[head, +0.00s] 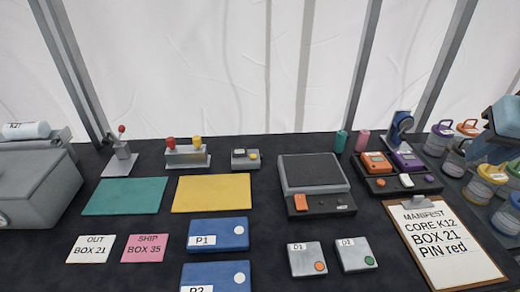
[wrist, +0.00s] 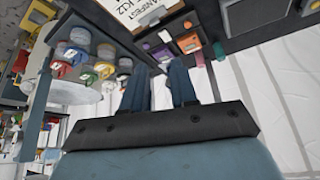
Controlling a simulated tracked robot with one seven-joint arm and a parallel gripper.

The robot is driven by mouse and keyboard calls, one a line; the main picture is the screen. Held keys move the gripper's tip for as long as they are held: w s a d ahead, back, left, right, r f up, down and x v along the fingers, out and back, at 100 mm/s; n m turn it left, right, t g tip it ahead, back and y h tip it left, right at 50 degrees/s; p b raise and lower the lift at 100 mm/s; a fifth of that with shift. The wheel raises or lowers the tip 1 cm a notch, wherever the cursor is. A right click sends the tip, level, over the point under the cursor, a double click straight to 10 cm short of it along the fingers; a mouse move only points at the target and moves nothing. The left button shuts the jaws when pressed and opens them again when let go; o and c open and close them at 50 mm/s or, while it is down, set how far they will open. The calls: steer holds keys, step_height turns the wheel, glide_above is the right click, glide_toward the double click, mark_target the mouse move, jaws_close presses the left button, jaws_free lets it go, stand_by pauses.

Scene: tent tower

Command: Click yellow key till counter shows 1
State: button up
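A yellow mat (head: 211,194) and a teal mat (head: 124,197) lie in front of these devices. A grey-topped device (head: 312,173) stands right of the small box. A clipboard (head: 440,240) and several lidded jars (head: 440,138) are at the right. The tent wall rises behind.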

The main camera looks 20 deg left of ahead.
jaws_close()
stand_by(1.4)
